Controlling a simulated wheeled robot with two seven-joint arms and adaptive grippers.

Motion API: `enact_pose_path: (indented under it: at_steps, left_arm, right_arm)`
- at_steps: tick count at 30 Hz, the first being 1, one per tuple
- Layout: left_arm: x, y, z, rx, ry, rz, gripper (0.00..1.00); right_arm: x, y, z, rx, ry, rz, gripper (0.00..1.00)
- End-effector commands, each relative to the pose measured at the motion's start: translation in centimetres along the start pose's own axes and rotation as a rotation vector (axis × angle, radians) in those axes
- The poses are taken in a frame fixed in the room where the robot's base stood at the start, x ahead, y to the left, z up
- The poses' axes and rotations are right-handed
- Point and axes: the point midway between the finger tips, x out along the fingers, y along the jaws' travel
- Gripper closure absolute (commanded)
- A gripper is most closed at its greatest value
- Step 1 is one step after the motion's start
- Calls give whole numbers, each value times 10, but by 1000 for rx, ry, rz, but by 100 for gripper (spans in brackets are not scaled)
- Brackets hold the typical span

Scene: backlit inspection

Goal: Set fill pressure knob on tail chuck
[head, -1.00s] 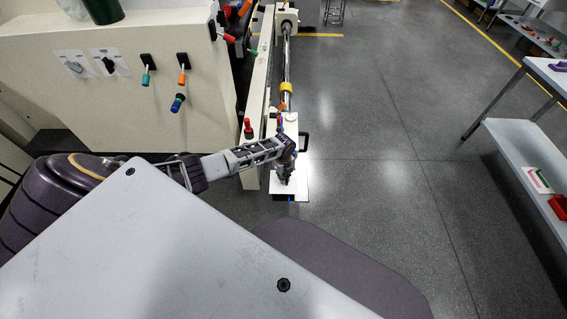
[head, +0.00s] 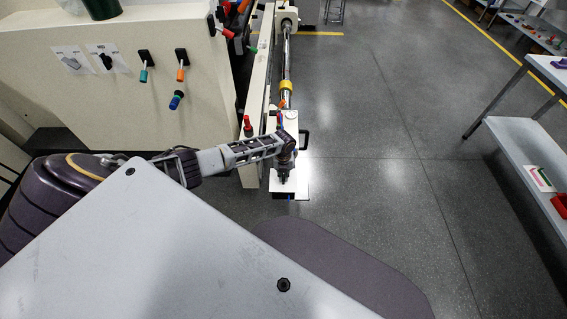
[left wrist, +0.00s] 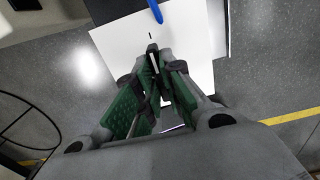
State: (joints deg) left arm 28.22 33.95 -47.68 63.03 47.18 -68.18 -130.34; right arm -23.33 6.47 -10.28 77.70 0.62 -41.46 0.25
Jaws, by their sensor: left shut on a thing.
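The tail chuck is a white block at the end of the long rail, with its white front face (head: 300,188) below my gripper in the head view. My left gripper (head: 284,180) points down at this face. In the left wrist view its green-padded fingers (left wrist: 153,62) come together over the white face and are shut on a small dark piece, the fill pressure knob (left wrist: 153,48), mostly hidden by the fingertips. A short black mark (left wrist: 150,35) shows on the face just beyond it. A blue handle (left wrist: 155,10) is farther up. My right gripper is not in view.
A yellow collar (head: 286,87) sits on the steel bar behind the chuck. A red knob (head: 248,124) stands left of it. The cream cabinet (head: 60,110) carries several coloured levers. Open floor (head: 380,150) lies to the right, with a shelved bench (head: 530,150) beyond.

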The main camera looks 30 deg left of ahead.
Motion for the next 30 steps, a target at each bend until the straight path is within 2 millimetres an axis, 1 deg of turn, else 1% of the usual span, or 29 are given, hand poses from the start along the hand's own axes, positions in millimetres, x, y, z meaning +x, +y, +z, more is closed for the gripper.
enact_pose_path:
  at_steps: [13,14,18,25,27,30]
  left_arm:
    - [0,0,-1,13,1,0,100]
    - [0,0,-1,13,1,0,86]
    - [0,0,0,12,1,0,69]
    - [0,0,0,11,0,0,69]
    - [0,0,0,11,0,0,69]
    - [-1,0,0,10,0,0,69]
  right_arm:
    - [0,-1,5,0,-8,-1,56]
    - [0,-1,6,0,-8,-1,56]
    - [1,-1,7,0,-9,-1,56]
    - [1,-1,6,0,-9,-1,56]
    - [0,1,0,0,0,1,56]
    - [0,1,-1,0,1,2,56]
